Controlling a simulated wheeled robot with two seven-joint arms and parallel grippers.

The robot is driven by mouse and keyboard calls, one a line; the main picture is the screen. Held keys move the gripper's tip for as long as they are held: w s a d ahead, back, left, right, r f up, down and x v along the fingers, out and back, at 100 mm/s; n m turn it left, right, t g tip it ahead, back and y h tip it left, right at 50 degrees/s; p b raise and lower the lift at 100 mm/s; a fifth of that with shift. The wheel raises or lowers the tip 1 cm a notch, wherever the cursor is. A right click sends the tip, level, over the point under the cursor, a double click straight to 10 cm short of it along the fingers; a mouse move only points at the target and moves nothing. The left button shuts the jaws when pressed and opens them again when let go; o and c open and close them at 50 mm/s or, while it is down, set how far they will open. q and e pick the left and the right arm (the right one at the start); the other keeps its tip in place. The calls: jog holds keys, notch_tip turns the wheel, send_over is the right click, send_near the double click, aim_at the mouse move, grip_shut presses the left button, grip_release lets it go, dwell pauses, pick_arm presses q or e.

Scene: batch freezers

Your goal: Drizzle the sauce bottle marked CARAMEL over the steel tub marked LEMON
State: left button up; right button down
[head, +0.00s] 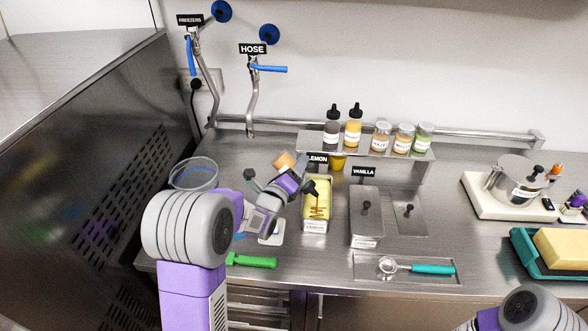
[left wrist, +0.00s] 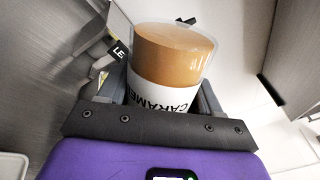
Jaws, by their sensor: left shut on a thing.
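My right gripper is not in view; only part of that arm shows at the bottom right.
The VANILLA tub (head: 365,215) stands right of the lemon tub. A shelf (head: 385,148) behind holds two bottles and several jars. A green-handled tool (head: 252,261) and a teal-handled scoop (head: 420,269) lie in front. A clear container (head: 195,174) is at left.

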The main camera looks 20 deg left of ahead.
pick_arm(q)
jog(key=shift+w+a+b, duration=0.3)
jog(key=shift+w+b, duration=0.05)
jog(key=shift+w, duration=0.6)
jog(key=shift+w+a+b, duration=0.25)
jog(key=shift+w+b, duration=0.05)
jog(key=shift+w, duration=0.6)
jog(key=shift+w, duration=0.1)
jog(key=w, duration=0.2)
jog(key=w+a+b, duration=0.1)
jog(key=w, duration=0.1)
dwell(0.6)
jog(key=shift+a, duration=0.1)
dwell(0.4)
jog(key=shift+w+a+b, duration=0.3)
jog(key=shift+w, duration=0.7)
jog(key=shift+w+a+b, duration=0.25)
jog(key=shift+w+b, duration=0.05)
jog(key=shift+w, duration=0.7)
